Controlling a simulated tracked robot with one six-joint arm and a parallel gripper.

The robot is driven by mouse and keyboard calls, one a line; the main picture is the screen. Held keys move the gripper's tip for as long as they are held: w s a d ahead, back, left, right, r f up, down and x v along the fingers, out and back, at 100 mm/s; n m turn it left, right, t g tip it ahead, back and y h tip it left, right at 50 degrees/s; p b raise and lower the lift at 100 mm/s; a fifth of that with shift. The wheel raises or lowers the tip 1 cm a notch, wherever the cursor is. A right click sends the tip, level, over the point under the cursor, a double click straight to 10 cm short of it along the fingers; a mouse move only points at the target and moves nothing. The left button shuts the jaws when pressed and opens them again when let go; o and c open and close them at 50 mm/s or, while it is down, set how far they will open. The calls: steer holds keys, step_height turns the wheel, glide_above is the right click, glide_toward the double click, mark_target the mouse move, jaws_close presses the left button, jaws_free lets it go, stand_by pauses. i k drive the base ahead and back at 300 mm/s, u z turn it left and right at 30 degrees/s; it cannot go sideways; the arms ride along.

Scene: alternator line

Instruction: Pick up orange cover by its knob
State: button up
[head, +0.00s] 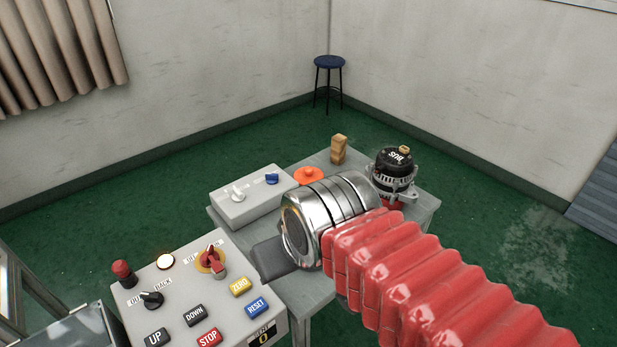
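The orange cover (308,175) is a round, low disc with a small raised knob on top. It lies at the far side of the grey table (420,212), just beyond the metal wrist of my arm, which hides its near edge. My arm reaches in from the lower right, with red bellows and a shiny metal wrist. I cannot tell whether the dark grey piece at the wrist's lower left belongs to the gripper. No contact with the cover is visible.
A grey box with two knobs (248,198) stands left of the cover. A wooden block (338,150) stands behind it. An alternator with a black top (395,172) is to the right. A control panel (185,305) fills the lower left. A blue stool (329,63) stands in the corner.

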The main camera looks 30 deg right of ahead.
mark_target(309, 173)
steer(key=k, duration=0.5)
steer(key=z, duration=2.2)
steer(key=i, duration=1.7)
